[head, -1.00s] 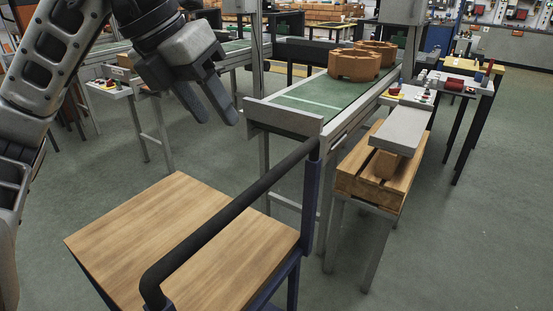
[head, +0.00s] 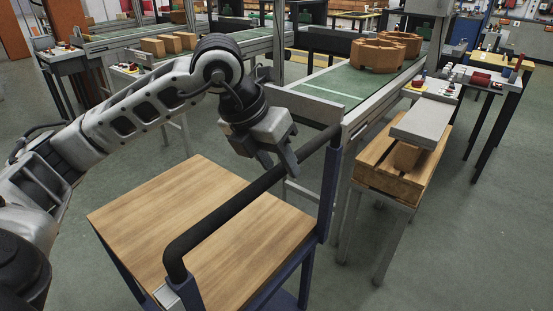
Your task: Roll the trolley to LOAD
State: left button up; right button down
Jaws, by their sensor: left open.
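The trolley has a light wooden top (head: 190,205), a dark blue frame and a black handle bar (head: 222,218) running up to the right. My left gripper (head: 279,165) is open and empty, fingers pointing down, at the upper right part of the handle bar. Its fingertips overlap the bar in the picture; I cannot tell whether they straddle it or touch it. My right gripper is out of view. No LOAD marking is readable.
A green conveyor (head: 340,84) carrying brown castings (head: 377,55) stands just beyond the trolley. A stand with a wooden crate (head: 385,178) is at its right. Cardboard boxes (head: 167,45) lie at the back left. Green floor is open at the lower right.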

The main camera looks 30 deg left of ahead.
pick_arm(q)
jog(key=shift+f, duration=0.1)
grip_shut()
jog(key=shift+a, duration=0.15)
jog(key=a, duration=0.1)
jog(key=a+b, duration=0.1)
jog(key=a, duration=0.2)
jog(key=shift+w+a+b, duration=0.25)
jog(key=shift+a+b, duration=0.05)
jog(key=shift+b, duration=0.1)
jog(key=shift+c, duration=0.5)
grip_release()
jog(key=shift+o, duration=0.5)
jog(key=shift+a, duration=0.15)
